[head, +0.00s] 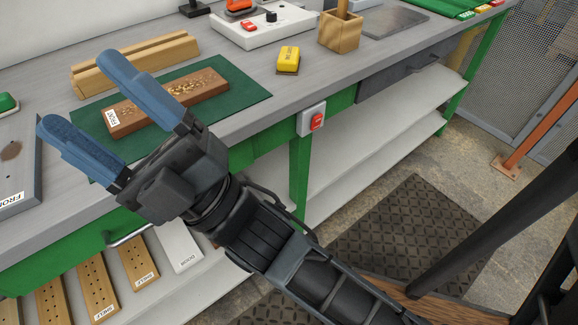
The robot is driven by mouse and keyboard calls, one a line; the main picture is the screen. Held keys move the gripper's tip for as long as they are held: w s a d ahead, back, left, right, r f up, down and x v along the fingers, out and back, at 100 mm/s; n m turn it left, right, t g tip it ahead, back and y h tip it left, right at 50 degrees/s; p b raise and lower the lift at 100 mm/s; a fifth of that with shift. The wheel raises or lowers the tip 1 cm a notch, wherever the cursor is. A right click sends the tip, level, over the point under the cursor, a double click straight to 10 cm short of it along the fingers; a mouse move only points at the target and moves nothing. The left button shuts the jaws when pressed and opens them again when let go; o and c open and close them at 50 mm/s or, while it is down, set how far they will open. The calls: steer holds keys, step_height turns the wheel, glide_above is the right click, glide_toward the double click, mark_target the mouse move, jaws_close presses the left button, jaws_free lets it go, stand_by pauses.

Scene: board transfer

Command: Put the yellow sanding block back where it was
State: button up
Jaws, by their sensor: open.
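The yellow sanding block (289,56) sits on the grey workbench top, right of the green mat (245,92) and left of a small wooden box. It has a brown underside and dark lettering on its top. My gripper (77,92) is open and empty, its two blue fingers spread apart in front of the mat, left of the block and well apart from it. A brown wooden board (166,103) with a white label and a rough patch of shavings or grain lies on the mat, partly hidden behind one finger.
A wooden rail fixture (134,66) stands behind the mat. A wooden box (340,30) and a white panel with controls (262,31) stand at the back. A grey plate (17,172) lies at left. A red switch (317,121) is on the bench front. Labelled boards (137,262) lie on the lower shelf.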

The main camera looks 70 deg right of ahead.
steer(key=s+d+f+m+g+h, duration=0.1)
steer(key=s+d+f+m+g, duration=0.1)
steer(key=s+f+m+g, duration=0.4)
steer(key=s+d+f+m+g+h, duration=0.2)
steer(key=s+f+m+g, duration=0.5)
steer(key=s+f, duration=0.8)
steer(key=shift+s+m+g+h, duration=0.3)
steer(key=shift+s+g, duration=0.1)
steer(key=shift+s, duration=0.5)
